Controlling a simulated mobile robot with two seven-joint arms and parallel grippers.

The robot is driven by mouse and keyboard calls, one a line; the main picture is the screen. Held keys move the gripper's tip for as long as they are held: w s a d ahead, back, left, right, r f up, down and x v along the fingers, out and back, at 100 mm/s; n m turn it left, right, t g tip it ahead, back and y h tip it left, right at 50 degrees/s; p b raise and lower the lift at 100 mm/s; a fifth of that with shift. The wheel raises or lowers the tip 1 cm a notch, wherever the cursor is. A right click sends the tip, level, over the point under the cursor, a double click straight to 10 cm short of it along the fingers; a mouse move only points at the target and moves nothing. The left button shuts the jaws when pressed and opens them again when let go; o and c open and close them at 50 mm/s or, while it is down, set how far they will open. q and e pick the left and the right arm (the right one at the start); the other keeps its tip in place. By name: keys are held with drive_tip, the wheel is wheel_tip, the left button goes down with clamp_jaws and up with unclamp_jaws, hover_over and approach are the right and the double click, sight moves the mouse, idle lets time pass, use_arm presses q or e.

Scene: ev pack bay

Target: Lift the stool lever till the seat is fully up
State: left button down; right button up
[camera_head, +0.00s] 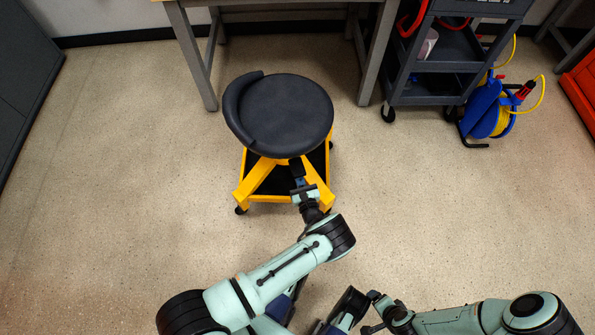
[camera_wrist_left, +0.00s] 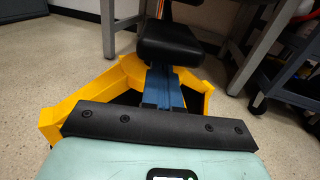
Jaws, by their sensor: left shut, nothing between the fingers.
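The stool has a round black seat (camera_head: 290,115) with a low curved backrest on its left side. Its yellow base frame (camera_head: 262,178) stands on casters, and it also shows in the left wrist view (camera_wrist_left: 90,93). My left gripper (camera_head: 297,168) is shut and reaches under the near edge of the seat. In the left wrist view a black block (camera_wrist_left: 170,45), seemingly the lever's paddle, sits at the ends of my blue fingers. I cannot tell whether they touch it. My right gripper (camera_head: 374,312) is low in the head view, away from the stool; its fingers are unclear.
A workbench with grey legs (camera_head: 192,55) stands behind the stool. A dark cart (camera_head: 440,80) and a blue cable reel (camera_head: 485,108) stand to the right. A dark cabinet (camera_head: 25,75) is at the far left. The floor left and right of the stool is clear.

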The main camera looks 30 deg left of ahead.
use_arm(q)
drive_tip(key=shift+w+a, duration=0.15)
drive_tip(key=shift+w, duration=0.05)
drive_tip(key=shift+r, duration=0.2)
